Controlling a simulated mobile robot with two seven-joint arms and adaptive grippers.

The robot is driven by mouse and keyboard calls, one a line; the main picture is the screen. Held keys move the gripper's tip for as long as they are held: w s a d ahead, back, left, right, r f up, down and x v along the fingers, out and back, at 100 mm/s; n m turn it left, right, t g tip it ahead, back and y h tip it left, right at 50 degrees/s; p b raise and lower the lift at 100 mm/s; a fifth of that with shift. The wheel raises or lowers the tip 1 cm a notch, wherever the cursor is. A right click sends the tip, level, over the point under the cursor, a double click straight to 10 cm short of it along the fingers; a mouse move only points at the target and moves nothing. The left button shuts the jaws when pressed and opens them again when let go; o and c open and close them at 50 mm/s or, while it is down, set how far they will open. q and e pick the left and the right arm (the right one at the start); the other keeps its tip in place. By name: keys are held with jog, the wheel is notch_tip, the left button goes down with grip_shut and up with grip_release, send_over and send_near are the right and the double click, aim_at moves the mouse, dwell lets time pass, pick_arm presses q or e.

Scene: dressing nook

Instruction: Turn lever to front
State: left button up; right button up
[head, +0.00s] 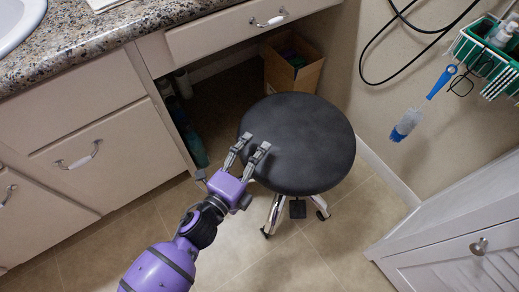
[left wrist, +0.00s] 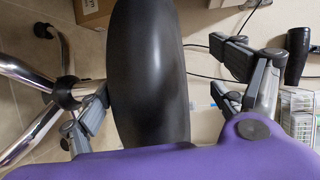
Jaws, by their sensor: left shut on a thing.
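A round black stool (head: 305,140) with chrome legs stands in front of the open desk bay. My left gripper (head: 255,143) is at the near left rim of its seat, with its two grey fingers pointing at it. In the left wrist view the seat (left wrist: 150,65) lies between the two fingers, and the gripper is shut on it. A small dark part (head: 297,208) shows under the seat, between the legs; I cannot tell whether it is a lever. No lever shows clearly elsewhere. My right gripper is not in view.
Drawers and a granite counter (head: 95,38) fill the left. A cardboard box (head: 291,66) and bottles (head: 193,146) stand in the bay. A white louvered cabinet (head: 455,255) is at the right, below a wall rack (head: 490,55). The tile floor (head: 300,262) in front is clear.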

aim_at(250, 155)
pick_arm(q)
jog(key=shift+s+a+r, duration=0.85)
jog(key=shift+a, duration=0.15)
jog(key=shift+s+a+f+p, duration=0.15)
jog(key=shift+s+a, duration=0.35)
jog(key=shift+s, duration=0.1)
jog(key=shift+s+a+f+p, duration=0.15)
jog(key=shift+s+a, duration=0.3)
jog(key=shift+s, duration=0.15)
